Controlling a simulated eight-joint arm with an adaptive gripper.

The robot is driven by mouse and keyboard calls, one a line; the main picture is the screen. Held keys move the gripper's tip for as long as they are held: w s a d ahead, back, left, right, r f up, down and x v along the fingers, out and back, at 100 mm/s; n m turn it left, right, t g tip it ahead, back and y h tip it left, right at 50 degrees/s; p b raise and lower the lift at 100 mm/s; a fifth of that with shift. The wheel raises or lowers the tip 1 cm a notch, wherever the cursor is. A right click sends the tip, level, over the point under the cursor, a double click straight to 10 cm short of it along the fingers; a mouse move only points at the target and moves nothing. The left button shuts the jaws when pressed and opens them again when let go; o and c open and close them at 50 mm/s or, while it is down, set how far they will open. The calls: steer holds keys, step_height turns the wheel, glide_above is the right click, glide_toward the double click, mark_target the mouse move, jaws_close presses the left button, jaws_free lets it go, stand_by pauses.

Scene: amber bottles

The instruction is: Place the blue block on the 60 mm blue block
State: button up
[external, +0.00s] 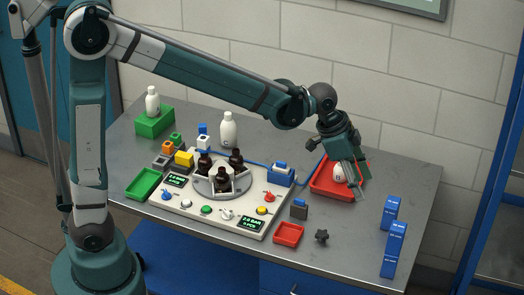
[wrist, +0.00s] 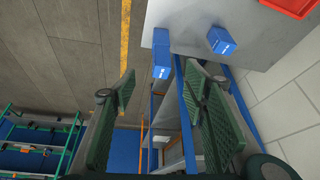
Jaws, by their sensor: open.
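Two blue blocks stand apart near the right end of the table. The farther one (external: 389,214) looks shorter. The nearer one (external: 390,255) looks taller and stands close to the front edge; both carry small white markings. In the wrist view the shorter block (wrist: 221,40) is right of the taller block (wrist: 161,50). I cannot read which is marked 60 mm. My gripper (external: 352,182) is open and empty, above the red tray and left of the blocks. Its two green fingers (wrist: 160,85) are spread wide in the wrist view, with neither block between them.
A red tray (external: 322,188) with a white rounded object (external: 339,173) lies below my gripper. A white board (external: 175,205) with amber bottles (external: 236,160) fills the table's middle. A small red tray (external: 289,234) and a dark knob (external: 321,237) lie left of the blocks.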

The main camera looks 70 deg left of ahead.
steer(key=s+a+r+n+t, duration=0.1)
steer(key=s+a+n, duration=0.1)
steer(key=s, duration=0.9)
steer(key=s+a+r+n+t+y, duration=0.1)
steer(key=s+a, duration=0.4)
steer(key=s, duration=0.7)
steer(key=s+a+r+n+t+y, duration=0.1)
steer(key=s+a+r+n, duration=0.1)
steer(key=s, duration=0.9)
steer(key=shift+s+a+r+n, duration=0.2)
steer(key=shift+s+a+n, duration=0.1)
steer(key=shift+a+n, duration=0.55)
